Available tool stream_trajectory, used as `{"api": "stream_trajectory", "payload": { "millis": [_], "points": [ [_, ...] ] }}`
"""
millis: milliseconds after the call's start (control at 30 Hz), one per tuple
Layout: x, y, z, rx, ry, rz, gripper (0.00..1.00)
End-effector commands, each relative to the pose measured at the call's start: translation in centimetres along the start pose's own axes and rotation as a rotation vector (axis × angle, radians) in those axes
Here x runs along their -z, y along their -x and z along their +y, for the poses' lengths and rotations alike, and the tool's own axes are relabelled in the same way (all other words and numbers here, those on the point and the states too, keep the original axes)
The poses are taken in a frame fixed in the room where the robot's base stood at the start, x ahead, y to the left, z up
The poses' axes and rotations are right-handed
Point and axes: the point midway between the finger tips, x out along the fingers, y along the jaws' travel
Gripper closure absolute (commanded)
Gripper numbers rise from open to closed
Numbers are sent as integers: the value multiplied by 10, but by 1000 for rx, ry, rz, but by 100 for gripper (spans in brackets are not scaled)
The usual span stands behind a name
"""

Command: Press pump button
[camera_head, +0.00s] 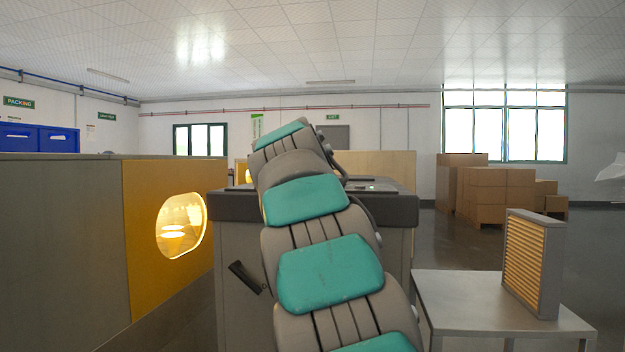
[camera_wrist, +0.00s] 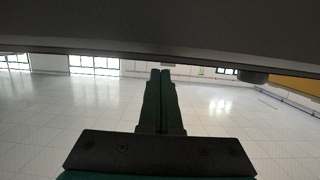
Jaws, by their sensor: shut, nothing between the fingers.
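My gripper (camera_wrist: 160,75) shows in the wrist view with its two dark fingers together and nothing between them. Its tips point toward a broad dark grey surface (camera_wrist: 150,30) across the top of that view; I cannot tell whether they touch it. A short dark round part (camera_wrist: 252,77) sticks out from that surface to the right of the fingers. In the head view a grey cabinet (camera_head: 400,207) with a dark top stands ahead, with a small green-lit patch (camera_head: 376,187) on top. My arm covers much of it and hides my gripper. I cannot make out the pump button in either view.
A yellow-fronted enclosure (camera_head: 140,210) with a glowing window stands at the left. A grey table (camera_head: 470,310) at the right bears a slatted filter panel (camera_head: 530,265). Cardboard boxes (camera_head: 495,190) stand farther back. Floor is open behind the table.

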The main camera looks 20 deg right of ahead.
Motion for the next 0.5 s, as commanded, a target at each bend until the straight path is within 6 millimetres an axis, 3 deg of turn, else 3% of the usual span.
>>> {"api": "stream_trajectory", "payload": {
  "millis": [100,167,500],
  "points": [
    [28,16,3,4,-2,12,100],
    [20,27,3,4,-1,13,100],
    [21,96,3,4,-2,17,100]
  ]
}}
